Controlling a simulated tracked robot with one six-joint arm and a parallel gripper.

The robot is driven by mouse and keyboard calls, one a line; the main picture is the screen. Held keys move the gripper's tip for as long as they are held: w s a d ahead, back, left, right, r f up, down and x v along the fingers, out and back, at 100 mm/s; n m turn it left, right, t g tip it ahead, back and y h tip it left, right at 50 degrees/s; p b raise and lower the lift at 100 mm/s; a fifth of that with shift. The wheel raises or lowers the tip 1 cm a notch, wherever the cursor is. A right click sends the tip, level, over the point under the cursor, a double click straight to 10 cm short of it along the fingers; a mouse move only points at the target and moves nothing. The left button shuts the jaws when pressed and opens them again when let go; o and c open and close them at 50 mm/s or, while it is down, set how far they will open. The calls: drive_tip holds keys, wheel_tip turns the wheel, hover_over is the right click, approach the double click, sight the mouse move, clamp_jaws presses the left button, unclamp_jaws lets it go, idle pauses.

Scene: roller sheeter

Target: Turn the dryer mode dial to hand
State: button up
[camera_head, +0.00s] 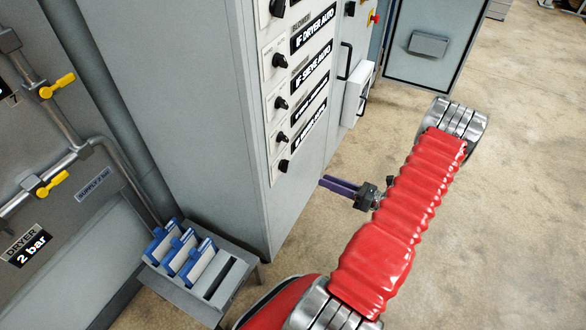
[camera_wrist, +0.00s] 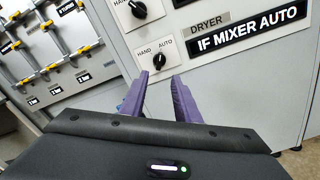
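In the wrist view a black dial (camera_wrist: 159,61) sits on a white plate marked HAND on the left and AUTO on the right. Its knob appears tilted toward AUTO. A grey DRYER tag (camera_wrist: 208,26) is to its right, above a black "IF MIXER AUTO" label (camera_wrist: 252,30). My gripper (camera_wrist: 158,80) is open and empty, its purple fingers apart, with the dial seen between and beyond the tips. In the head view my gripper (camera_head: 321,180) is right of the panel's lowest dial (camera_head: 284,166), which appears to be the same one. Contact is not visible.
Several similar dials are stacked above on the grey cabinet (camera_head: 206,110). A handle (camera_head: 345,60) and a white box (camera_head: 356,93) stick out to their right. A rack with blue-edged cards (camera_head: 180,250) stands low left. Pipes with yellow valves (camera_head: 58,85) line the left wall.

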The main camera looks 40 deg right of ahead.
sight(288, 165)
drive_tip(key=x, duration=1.3)
drive_tip(key=shift+w, duration=0.25)
drive_tip(key=shift+c, duration=0.5)
clamp_jaws()
drive_tip(key=shift+a+f, duration=0.1)
